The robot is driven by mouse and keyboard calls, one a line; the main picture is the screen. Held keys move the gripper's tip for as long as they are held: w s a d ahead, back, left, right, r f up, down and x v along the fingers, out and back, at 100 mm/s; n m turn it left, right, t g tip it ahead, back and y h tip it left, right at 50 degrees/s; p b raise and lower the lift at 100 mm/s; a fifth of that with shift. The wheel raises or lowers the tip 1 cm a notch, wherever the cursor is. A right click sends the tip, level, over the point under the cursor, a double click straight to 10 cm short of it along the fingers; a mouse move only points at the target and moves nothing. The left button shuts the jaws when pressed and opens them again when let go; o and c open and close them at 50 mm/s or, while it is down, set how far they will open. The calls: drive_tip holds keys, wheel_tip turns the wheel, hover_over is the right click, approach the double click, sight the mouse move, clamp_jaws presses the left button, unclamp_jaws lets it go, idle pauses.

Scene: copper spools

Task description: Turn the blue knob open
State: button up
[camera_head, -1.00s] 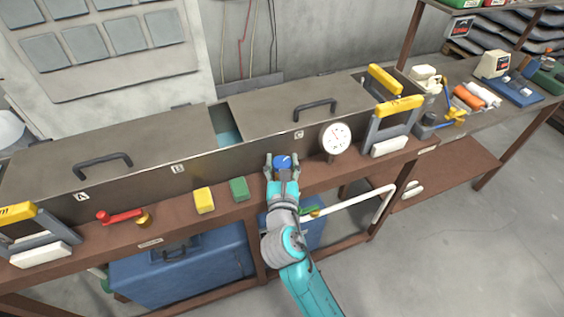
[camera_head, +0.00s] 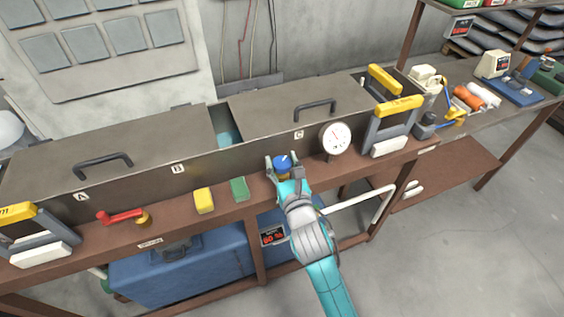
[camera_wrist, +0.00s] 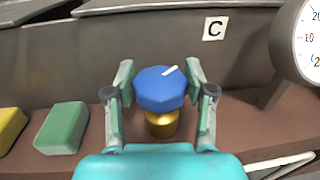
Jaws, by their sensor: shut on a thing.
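The blue knob (camera_head: 282,162) is on the front ledge of the bench, under the panel marked C. In the wrist view the blue knob (camera_wrist: 160,88) is many-sided with a white pointer mark, on a brass stem (camera_wrist: 161,124). The mark points up and to the right. My gripper (camera_head: 284,167) is around the knob, and in the wrist view my gripper (camera_wrist: 159,86) has one finger on each side of it, shut on it. The exact contact at the fingertips is hard to see.
A round white gauge (camera_head: 335,138) stands right of the knob. A green block (camera_head: 239,189) and a yellow block (camera_head: 204,201) lie to its left. A red-handled valve (camera_head: 121,216) is farther left. The metal tank wall (camera_head: 235,160) rises close behind.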

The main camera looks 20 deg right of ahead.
idle(0.3)
drive_tip(key=o, duration=1.2)
drive_tip(key=s, duration=0.8)
drive_tip(key=s+a, duration=0.1)
drive_tip(key=s, duration=0.3)
